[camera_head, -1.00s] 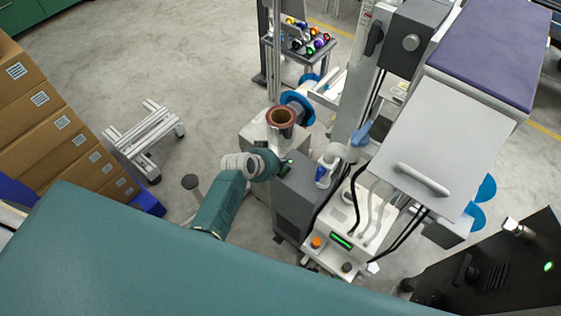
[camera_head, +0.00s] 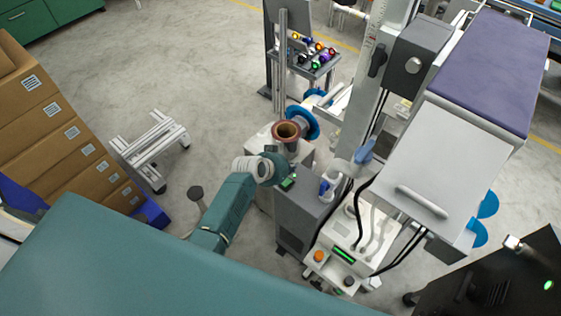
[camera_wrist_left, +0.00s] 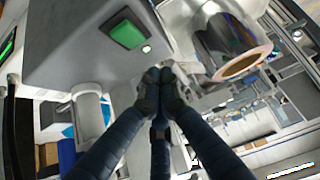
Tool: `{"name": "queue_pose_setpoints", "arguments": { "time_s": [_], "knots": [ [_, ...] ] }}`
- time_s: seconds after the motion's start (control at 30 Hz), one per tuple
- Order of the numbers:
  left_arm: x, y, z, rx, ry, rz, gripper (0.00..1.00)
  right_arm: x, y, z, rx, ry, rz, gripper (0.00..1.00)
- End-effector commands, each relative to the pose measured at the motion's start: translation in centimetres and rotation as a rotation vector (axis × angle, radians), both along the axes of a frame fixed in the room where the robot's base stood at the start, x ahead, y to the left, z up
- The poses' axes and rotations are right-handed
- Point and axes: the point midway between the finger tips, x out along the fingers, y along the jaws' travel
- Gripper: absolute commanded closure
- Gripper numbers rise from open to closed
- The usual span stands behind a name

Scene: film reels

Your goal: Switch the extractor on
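The extractor appears as a grey box (camera_head: 304,214) standing on the floor in the middle of the head view. A green switch (camera_head: 288,183) is on its top; in the left wrist view the green switch (camera_wrist_left: 127,34) sits on the grey face, with a small pale round light (camera_wrist_left: 146,48) beside it. My left gripper (camera_head: 282,172) is close to the switch; its fingers are mostly hidden by the wrist there. In the left wrist view my left gripper (camera_wrist_left: 160,78) has its dark fingertips together and empty, just below the light. Contact cannot be told. My right gripper is out of view.
A copper-rimmed round piece (camera_head: 287,131) and a blue reel (camera_head: 303,121) stand just behind the gripper. A white machine (camera_head: 344,268) with an orange knob and green display is to the right.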

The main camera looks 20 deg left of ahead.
Motion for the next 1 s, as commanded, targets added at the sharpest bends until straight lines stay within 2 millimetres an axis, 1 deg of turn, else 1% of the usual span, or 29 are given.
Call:
{"name": "queue_pose_setpoints", "arguments": {
  "time_s": [0.03, 0.1, 0.4, 0.53, 0.7, 1.0],
  "knots": [
    [0.3, -0.1, 2.0, 0.0, -0.001, 0.001, 1.0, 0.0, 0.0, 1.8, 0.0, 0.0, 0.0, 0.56],
    [-0.4, 0.2, 2.0, 0.001, -0.001, 0.001, 1.0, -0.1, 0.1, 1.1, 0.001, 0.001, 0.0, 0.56],
    [-3.2, 1.2, 6.3, 0.002, -0.002, 0.001, 1.0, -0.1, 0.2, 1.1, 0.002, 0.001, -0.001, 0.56],
    [-4.2, 1.6, 7.8, 0.002, -0.002, 0.001, 1.0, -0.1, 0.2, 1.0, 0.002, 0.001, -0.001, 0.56],
    [-4.9, 1.8, 8.9, 0.001, 0.0, 0.001, 1.0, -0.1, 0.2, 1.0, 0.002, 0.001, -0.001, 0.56],
    [-5.1, 1.9, 9.2, 0.0, 0.0, 0.001, 1.0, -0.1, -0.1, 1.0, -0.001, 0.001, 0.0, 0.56]
  ]
}}
